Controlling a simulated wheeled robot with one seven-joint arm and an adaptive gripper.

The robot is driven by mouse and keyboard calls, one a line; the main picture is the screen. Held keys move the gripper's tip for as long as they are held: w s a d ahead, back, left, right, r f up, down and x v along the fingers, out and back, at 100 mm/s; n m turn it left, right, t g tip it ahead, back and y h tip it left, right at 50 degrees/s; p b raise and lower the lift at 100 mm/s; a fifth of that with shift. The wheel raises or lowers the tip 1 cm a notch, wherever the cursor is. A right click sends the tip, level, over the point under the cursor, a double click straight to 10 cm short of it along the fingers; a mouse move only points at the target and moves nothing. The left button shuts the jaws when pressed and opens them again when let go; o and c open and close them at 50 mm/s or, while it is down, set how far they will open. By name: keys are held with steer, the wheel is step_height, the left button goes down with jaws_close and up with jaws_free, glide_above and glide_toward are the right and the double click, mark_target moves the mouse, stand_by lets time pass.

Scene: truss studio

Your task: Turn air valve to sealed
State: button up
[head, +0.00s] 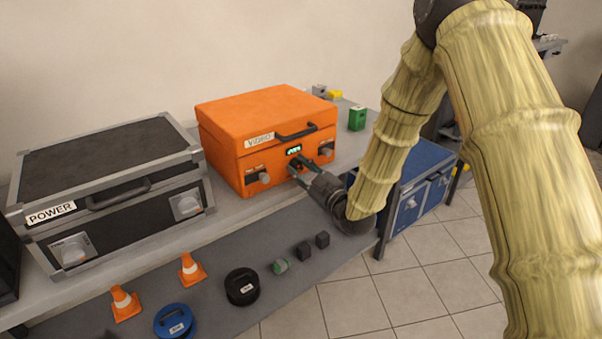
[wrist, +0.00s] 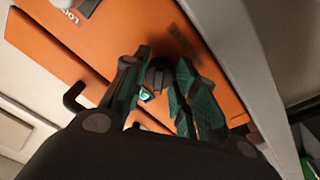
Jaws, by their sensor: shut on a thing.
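An orange case (head: 222,143) labelled VIDEO stands on the grey shelf, with a small green-lit display (head: 293,149) on its front. My gripper (head: 298,165) is at the middle of that front, just below the display. In the wrist view my gripper (wrist: 157,80) has its two green-padded fingers closed around a small dark round knob (wrist: 158,72), which looks like the air valve. The fingers hide much of the knob, and I cannot read its setting. Part of the lit display also shows between the fingers in the wrist view (wrist: 146,95).
Grey latches (head: 264,177) flank the gripper on the case front, and a black handle (head: 297,131) is above. A black POWER case (head: 110,150) stands left. A green block (head: 357,118) stands right. Cones (head: 125,304) and a blue reel (head: 174,321) are on the lower shelf.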

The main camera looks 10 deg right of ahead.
steer(key=shift+f+n, duration=0.1)
steer(key=shift+n, duration=0.2)
steer(key=o, duration=1)
steer(key=shift+o, duration=0.2)
steer(key=shift+s+d, duration=0.1)
steer(key=v, duration=1.1)
steer(key=shift+s+d, duration=0.2)
steer(key=shift+s, duration=0.15)
